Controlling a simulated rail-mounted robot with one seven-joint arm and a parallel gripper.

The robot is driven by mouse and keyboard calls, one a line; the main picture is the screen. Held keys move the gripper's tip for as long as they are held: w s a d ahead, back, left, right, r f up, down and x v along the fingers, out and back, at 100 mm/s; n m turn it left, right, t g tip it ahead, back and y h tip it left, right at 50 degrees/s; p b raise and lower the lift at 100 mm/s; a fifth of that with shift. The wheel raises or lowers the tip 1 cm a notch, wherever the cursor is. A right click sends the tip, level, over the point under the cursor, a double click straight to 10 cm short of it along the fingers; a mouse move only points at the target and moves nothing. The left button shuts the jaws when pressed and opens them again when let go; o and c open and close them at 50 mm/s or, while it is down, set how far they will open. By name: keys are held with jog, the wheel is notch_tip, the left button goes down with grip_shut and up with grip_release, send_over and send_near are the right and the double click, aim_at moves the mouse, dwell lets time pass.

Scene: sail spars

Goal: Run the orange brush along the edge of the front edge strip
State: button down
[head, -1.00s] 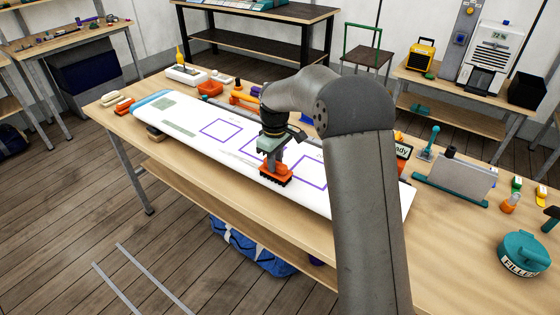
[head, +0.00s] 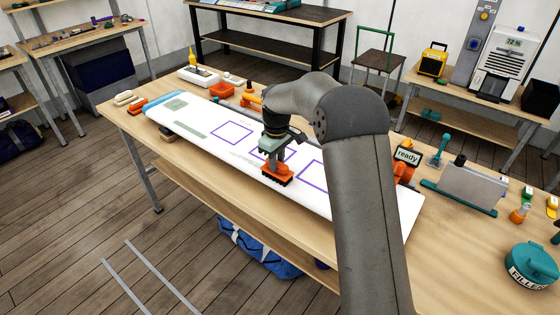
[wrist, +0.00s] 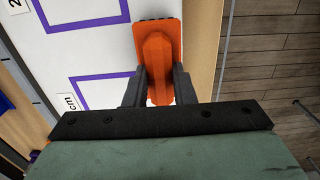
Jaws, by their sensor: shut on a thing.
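My gripper (head: 273,158) is shut on the orange brush (head: 277,174) in the head view, with its dark bristles facing down at the near long edge of the white board. In the wrist view the orange brush (wrist: 157,55) sits between the two dark fingers of my gripper (wrist: 158,88). The white board (head: 205,145) lies on the wooden bench and bears purple rectangles. Its near long edge is the front edge strip; the brush is over it, partway along. Whether the bristles touch the edge cannot be told. My arm hides part of the board's right end.
The wooden bench (head: 460,245) has a "ready" sign (head: 407,156), a grey panel on a teal base (head: 468,186) and a teal filler tub (head: 531,266) on the right. An orange tray (head: 221,90) and other small items line its back. Open floor lies in front.

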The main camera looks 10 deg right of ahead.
jog(key=shift+a, duration=0.1)
jog(key=shift+w+a+p, duration=0.7)
jog(key=shift+w+a, duration=0.25)
jog(key=shift+w, duration=0.05)
jog(key=shift+w+a+p, duration=0.75)
jog(key=shift+w+a, duration=0.2)
jog(key=shift+a, duration=0.1)
jog(key=shift+w+a+p, duration=0.75)
jog(key=shift+w+a, duration=0.1)
jog(key=shift+a, duration=0.05)
jog(key=shift+w+a, duration=0.15)
jog(key=shift+a, duration=0.05)
jog(key=shift+w+a, duration=1)
